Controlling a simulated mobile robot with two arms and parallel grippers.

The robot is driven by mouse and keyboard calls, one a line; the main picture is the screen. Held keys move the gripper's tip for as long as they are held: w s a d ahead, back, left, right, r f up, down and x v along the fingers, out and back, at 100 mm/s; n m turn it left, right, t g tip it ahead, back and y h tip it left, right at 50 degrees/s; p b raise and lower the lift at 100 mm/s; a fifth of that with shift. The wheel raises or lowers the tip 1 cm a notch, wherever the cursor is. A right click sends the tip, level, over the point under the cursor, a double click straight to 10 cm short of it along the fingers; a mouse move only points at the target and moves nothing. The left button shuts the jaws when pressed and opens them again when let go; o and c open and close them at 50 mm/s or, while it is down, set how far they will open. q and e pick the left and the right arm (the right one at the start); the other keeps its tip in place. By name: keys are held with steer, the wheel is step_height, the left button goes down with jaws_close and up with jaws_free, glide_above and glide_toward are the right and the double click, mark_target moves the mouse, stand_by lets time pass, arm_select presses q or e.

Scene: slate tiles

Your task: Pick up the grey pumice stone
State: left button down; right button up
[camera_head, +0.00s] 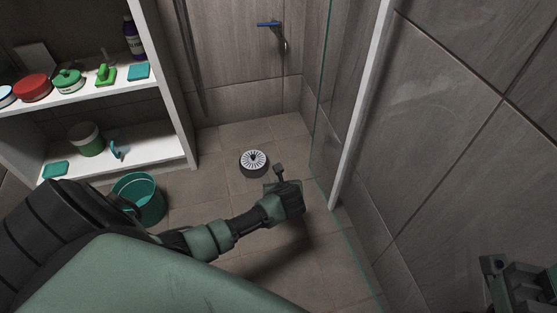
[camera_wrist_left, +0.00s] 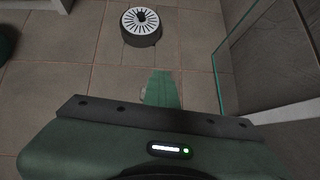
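I cannot make out a grey pumice stone for certain in either view. My left gripper (camera_head: 284,192) is low over the shower floor, in front of a round dark object with a white slotted top (camera_head: 253,161). In the left wrist view a green finger (camera_wrist_left: 162,88) points at the floor, short of that round object (camera_wrist_left: 141,27). A small pale patch shows at the finger's left edge, mostly hidden; I cannot tell what it is. Whether the left fingers are open or shut does not show. My right gripper (camera_head: 519,284) is partly in view at the lower right, its fingers unclear.
A teal bucket (camera_head: 138,198) stands on the tiles at left. A white shelf unit (camera_head: 176,150) holds tubs, a bottle and sponges. A glass panel with a white frame (camera_head: 360,105) stands right of the left gripper. Tiled floor (camera_head: 225,135) behind the round object is clear.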

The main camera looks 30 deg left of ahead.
arm_select(q)
steer(key=shift+c, duration=2.2)
jaws_free()
steer(key=shift+w, duration=0.1)
